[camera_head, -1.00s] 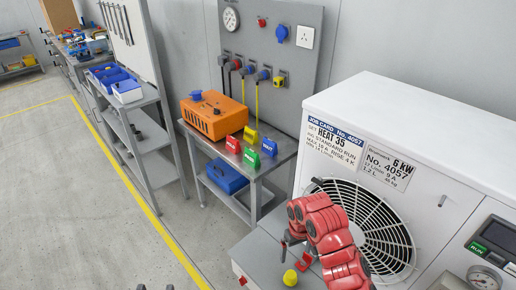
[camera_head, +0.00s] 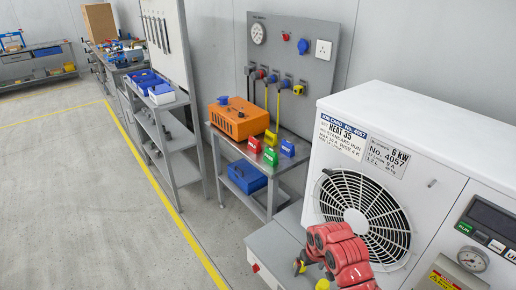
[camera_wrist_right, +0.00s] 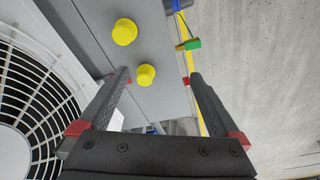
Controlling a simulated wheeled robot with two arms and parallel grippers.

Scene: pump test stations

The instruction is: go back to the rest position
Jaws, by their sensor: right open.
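My right arm's red links (camera_head: 338,250) come in at the bottom of the head view, in front of the fan grille. In the right wrist view my right gripper (camera_wrist_right: 158,76) is open, its two dark fingers spread apart with nothing held between them. Two yellow knobs (camera_wrist_right: 125,32) show beyond the fingers on a grey surface; one yellow knob (camera_wrist_right: 146,75) appears between the fingertips, with a gap I cannot judge. My left gripper is not in view.
A white heater cabinet (camera_head: 420,130) with a round fan grille (camera_head: 365,205) stands close on the right. Behind is a metal bench (camera_head: 290,175) with an orange box (camera_head: 238,118) and small coloured blocks. Shelving stands further left. The floor (camera_head: 90,210) at left is open.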

